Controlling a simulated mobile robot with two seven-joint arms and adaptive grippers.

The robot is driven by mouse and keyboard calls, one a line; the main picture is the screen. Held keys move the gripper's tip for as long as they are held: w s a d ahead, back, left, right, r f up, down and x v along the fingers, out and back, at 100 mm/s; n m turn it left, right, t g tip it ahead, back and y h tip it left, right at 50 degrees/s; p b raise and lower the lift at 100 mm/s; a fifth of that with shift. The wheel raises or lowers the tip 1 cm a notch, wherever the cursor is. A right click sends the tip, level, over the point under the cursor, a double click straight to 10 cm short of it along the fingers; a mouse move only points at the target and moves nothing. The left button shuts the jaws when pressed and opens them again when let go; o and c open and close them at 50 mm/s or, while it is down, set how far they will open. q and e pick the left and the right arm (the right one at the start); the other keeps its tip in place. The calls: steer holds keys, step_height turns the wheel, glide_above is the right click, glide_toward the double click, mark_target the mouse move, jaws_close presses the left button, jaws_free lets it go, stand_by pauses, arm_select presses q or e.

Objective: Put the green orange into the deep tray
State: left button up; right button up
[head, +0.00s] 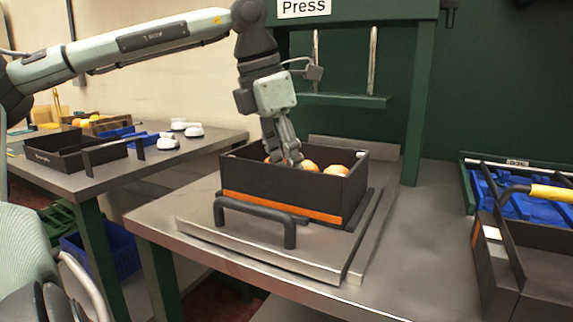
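A black high-walled tray with an orange stripe (285,204) sits on the metal table under the press. I cannot make out a green orange; the front wall hides much of the tray's contents. My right gripper is not in view.
A black open tray (57,163) stands on the left table, with white objects (187,129) and a box of fruit (92,123) nearby. The green press frame (413,100) rises behind. Black and blue containers (545,235) stand at right. The table's right front is clear.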

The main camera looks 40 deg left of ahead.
arm_select(q)
steer(key=o, duration=1.3)
steer(key=shift+f, duration=0.1)
steer(key=shift+c, duration=0.2)
step_height(320, 180, up, 5)
steer(key=p, duration=0.4)
step_height(320, 180, up, 2)
steer(key=shift+r+p, duration=0.1)
steer(key=shift+p, duration=0.25)
steer(key=shift+r, duration=1)
